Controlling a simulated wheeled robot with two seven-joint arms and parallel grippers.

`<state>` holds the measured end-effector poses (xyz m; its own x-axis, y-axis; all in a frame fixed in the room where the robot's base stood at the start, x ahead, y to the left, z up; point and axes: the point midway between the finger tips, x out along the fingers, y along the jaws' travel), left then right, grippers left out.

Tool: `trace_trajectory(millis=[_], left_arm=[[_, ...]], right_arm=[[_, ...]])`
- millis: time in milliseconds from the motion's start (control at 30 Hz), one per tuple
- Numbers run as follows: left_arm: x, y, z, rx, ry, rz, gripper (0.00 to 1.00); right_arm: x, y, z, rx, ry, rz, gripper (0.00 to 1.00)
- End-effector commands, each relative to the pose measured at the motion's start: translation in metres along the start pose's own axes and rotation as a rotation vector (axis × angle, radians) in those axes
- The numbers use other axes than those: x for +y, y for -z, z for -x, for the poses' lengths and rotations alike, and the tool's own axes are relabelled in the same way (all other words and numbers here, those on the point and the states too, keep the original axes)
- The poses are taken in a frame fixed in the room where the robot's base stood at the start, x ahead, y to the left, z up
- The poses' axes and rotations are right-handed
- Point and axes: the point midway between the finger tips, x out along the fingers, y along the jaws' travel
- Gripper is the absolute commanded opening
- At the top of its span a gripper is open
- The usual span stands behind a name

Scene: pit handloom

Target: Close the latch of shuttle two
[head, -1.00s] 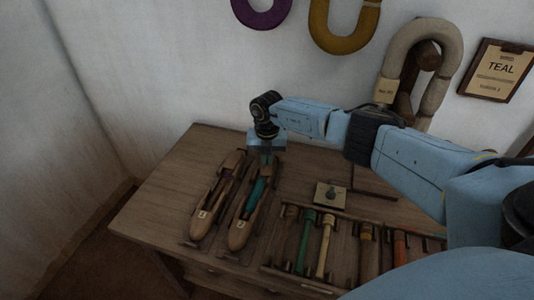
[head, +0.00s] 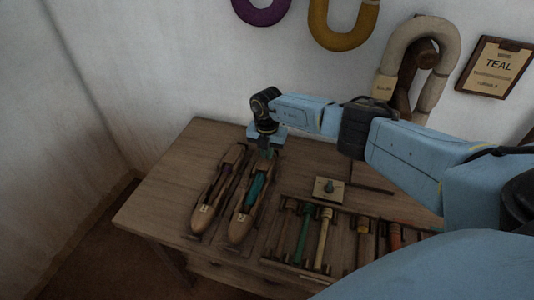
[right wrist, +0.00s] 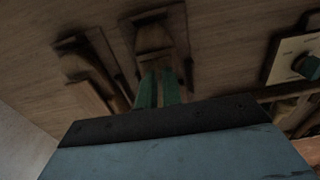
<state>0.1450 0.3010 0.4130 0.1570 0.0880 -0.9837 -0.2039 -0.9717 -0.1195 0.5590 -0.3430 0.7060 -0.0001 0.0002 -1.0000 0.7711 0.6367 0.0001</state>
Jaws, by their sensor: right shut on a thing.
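Two wooden boat-shaped shuttles lie side by side on the table. The left shuttle (head: 203,217) holds a dark purplish bobbin. The right shuttle (head: 238,228) holds a teal bobbin (head: 257,188); the numbers on their small tags are too small to read surely. My right gripper (head: 266,152) points down at the far end of the right shuttle, its jaws shut on a small part there, apparently the latch, which the fingers hide. In the right wrist view the fingers (right wrist: 158,88) lie over the wooden shuttle body (right wrist: 154,38). My left gripper is out of view.
On the wooden table (head: 160,200), a small square plate with a knob (head: 328,188) stands right of the shuttles. A rack of several coloured bobbins (head: 322,245) lies at the front right. Yarn hanks and a TEAL board (head: 498,65) hang on the wall behind.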

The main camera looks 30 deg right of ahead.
Motion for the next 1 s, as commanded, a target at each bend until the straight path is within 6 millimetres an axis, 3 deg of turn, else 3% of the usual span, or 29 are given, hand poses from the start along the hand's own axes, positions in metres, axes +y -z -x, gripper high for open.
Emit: trace_trajectory(millis=[100,567,1000], left_arm=[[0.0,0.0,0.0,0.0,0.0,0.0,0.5],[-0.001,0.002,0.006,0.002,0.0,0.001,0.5],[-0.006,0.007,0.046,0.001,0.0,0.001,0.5]], right_arm=[[0.001,0.0,0.001,-0.001,-0.002,0.0,0.17],[0.0,0.0,0.006,0.0,0.0,0.001,0.17],[0.0,0.0,0.048,-0.001,-0.001,0.001,0.17]])
